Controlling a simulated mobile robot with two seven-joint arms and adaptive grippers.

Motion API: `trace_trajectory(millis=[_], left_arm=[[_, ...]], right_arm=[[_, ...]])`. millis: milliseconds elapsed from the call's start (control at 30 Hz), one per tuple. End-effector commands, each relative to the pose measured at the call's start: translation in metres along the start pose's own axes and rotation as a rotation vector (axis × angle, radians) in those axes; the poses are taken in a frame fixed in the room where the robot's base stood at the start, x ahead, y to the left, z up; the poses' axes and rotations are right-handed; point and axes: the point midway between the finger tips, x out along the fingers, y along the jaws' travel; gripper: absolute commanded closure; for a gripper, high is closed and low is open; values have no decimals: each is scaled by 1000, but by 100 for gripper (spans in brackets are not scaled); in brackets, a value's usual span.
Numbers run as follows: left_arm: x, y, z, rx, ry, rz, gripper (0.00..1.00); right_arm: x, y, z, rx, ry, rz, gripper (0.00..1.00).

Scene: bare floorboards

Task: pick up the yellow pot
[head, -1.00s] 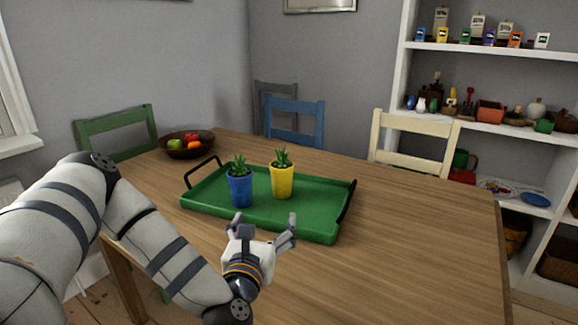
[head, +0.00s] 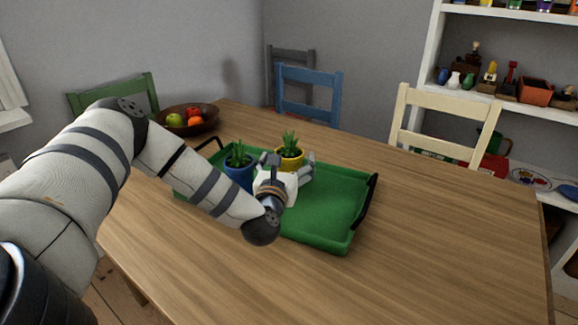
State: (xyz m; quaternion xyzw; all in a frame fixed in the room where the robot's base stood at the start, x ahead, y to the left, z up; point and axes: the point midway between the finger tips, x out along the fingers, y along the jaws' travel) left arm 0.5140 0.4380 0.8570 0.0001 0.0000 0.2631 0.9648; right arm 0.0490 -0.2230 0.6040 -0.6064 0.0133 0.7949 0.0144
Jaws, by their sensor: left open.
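The yellow pot (head: 290,161) holds a green plant and stands on the green tray (head: 335,212) on the wooden table. My left gripper (head: 287,161) is open, right in front of the yellow pot, with its fingers near the pot's two sides. The gripper hides the lower part of the pot, and I cannot tell whether the fingers touch it. The blue pot (head: 238,172), also with a green plant, stands on the tray just left of the gripper. My right gripper is not in view.
A dark bowl of fruit (head: 205,124) sits behind the tray at the back left. Green, blue and cream chairs (head: 440,115) stand around the table. Shelves with small items are at the right. The table's right and front parts (head: 430,240) are clear.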

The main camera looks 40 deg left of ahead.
Motion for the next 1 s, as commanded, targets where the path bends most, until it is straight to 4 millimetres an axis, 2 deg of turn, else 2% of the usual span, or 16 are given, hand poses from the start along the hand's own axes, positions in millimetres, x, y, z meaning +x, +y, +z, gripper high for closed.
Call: trace_trajectory(millis=[100, 167, 400, 700, 1000], left_arm=[[20, 1, 1, 1, -3, 0, 17], [26, 2, 0, 0, -1, 0, 17], [29, 2, 1, -1, -1, 0, 19], [28, 2, 1, 0, -1, 0, 85], [29, 1, 8, -2, -6, 0, 85]], right_arm=[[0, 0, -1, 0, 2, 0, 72], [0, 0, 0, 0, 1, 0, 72], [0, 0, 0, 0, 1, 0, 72], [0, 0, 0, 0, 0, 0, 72], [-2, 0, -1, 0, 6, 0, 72]])
